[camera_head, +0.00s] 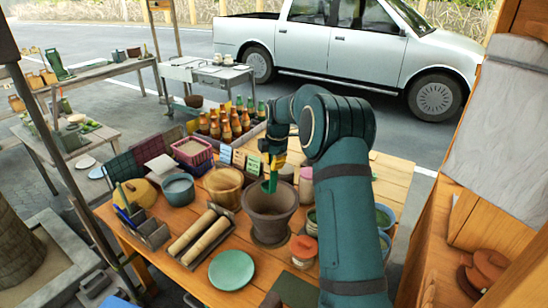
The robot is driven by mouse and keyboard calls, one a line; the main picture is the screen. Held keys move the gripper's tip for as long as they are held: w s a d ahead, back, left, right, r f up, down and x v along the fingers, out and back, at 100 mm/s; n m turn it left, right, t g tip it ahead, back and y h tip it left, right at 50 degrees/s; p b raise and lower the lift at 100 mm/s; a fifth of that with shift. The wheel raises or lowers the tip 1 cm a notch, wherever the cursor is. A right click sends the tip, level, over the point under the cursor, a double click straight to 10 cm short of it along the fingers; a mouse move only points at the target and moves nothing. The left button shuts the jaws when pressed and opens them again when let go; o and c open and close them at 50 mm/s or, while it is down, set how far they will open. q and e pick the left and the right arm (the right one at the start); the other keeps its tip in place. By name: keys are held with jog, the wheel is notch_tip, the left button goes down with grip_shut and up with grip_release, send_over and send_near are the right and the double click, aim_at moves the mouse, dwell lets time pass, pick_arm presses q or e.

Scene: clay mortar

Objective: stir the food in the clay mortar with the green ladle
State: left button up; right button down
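The clay mortar (270,226) is a wide brown-grey bowl standing on the wooden table, a little right of the middle. The green ladle (269,184) is upright, with its lower end down inside the mortar's mouth. My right arm comes in from the bottom right and bends over at the top. My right gripper (273,163) is above the mortar and appears shut on the upper part of the ladle. The food inside the mortar is too small and shaded to make out. My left gripper is not in view.
Wooden rollers (203,237) lie left of the mortar, with a green plate (231,270) in front. A wooden bowl (223,181) and a blue-grey pot (179,189) stand behind left. Several brown bottles (225,128) stand at the back. Lidded jars (303,247) crowd the right.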

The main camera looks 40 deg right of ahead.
notch_tip(320, 180, down, 16)
jog(key=b, duration=1)
jog(key=shift+f, duration=0.2)
jog(key=shift+d, duration=0.1)
dwell(0.3)
